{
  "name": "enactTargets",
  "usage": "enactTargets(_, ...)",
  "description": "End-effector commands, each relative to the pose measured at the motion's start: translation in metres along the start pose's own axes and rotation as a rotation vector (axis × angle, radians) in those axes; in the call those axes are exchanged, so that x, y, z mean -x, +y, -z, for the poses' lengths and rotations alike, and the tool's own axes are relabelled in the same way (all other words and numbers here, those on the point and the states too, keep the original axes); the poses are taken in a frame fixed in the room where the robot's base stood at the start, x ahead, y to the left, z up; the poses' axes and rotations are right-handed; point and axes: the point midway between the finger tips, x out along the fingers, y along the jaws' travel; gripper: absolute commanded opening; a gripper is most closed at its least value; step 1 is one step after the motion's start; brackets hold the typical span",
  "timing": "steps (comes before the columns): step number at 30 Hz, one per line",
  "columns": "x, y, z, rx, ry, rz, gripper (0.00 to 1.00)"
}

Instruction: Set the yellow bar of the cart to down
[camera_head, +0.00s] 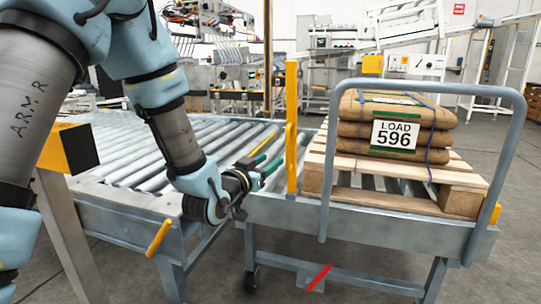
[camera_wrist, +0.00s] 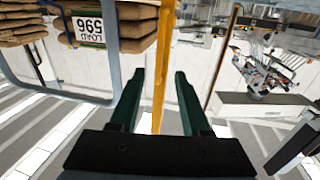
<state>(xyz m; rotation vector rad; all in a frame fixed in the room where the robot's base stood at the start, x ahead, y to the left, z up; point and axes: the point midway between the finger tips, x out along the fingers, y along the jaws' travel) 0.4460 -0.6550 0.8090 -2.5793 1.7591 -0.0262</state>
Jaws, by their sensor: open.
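The cart's yellow bar (camera_head: 291,125) stands upright at the cart's left end, where the cart meets the roller conveyor. My gripper (camera_head: 280,160) is open and empty, at the lower half of the bar and just left of it. In the wrist view, which is upside down, my two dark green fingers (camera_wrist: 160,78) point toward the yellow bar (camera_wrist: 166,40). The bar runs through the gap between them in the picture. I cannot tell whether it is truly between the fingers or beyond them. The cart (camera_head: 375,222) has a blue-grey frame with a tall hoop handle (camera_head: 425,86).
A wooden pallet (camera_head: 380,202) on the cart carries stacked brown sacks (camera_head: 352,130) labelled LOAD 596. The roller conveyor (camera_head: 150,140) adjoins on the left, with a yellow handle (camera_head: 158,237) at its front. A red pedal (camera_head: 319,277) sits low under the cart. Floor is clear at right.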

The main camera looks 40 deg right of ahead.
Motion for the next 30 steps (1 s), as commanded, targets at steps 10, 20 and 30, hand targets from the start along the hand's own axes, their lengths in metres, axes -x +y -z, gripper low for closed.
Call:
enactTargets(10, -0.063, -0.001, 0.001, 0.001, 0.000, 0.002, 0.47)
enactTargets(20, -0.094, -0.001, 0.000, 0.000, -0.003, 0.002, 0.47)
enactTargets(30, -0.095, -0.001, 0.000, 0.000, -0.003, 0.002, 0.40)
